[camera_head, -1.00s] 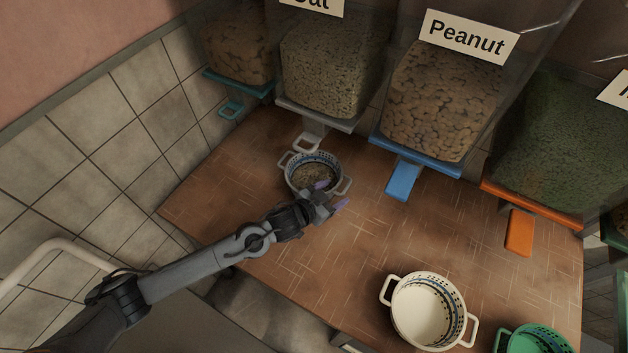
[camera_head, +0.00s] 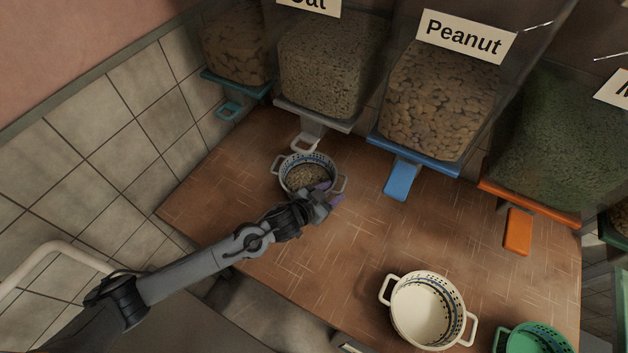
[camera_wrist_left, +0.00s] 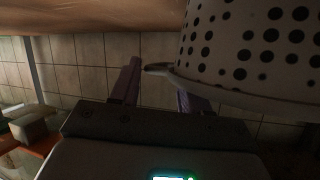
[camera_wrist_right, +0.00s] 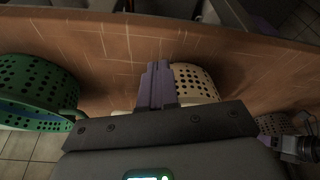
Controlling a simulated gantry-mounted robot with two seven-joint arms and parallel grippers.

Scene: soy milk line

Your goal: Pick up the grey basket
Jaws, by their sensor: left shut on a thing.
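The grey basket (camera_head: 287,185), a round perforated bowl with two side handles and grain inside, stands on the brown table below the oat dispenser. My left gripper (camera_head: 328,192) is at its right-hand handle and shut on it. In the left wrist view the basket's dotted wall (camera_wrist_left: 245,45) fills the upper right, and its handle reaches between the fingers (camera_wrist_left: 158,88). My right gripper (camera_wrist_right: 157,85) shows only in its own wrist view; its fingers are together, in front of a cream basket (camera_wrist_right: 196,82).
The cream basket (camera_head: 396,322) and a green basket (camera_head: 538,343) stand at the front right. The table's middle (camera_head: 350,240) is clear.

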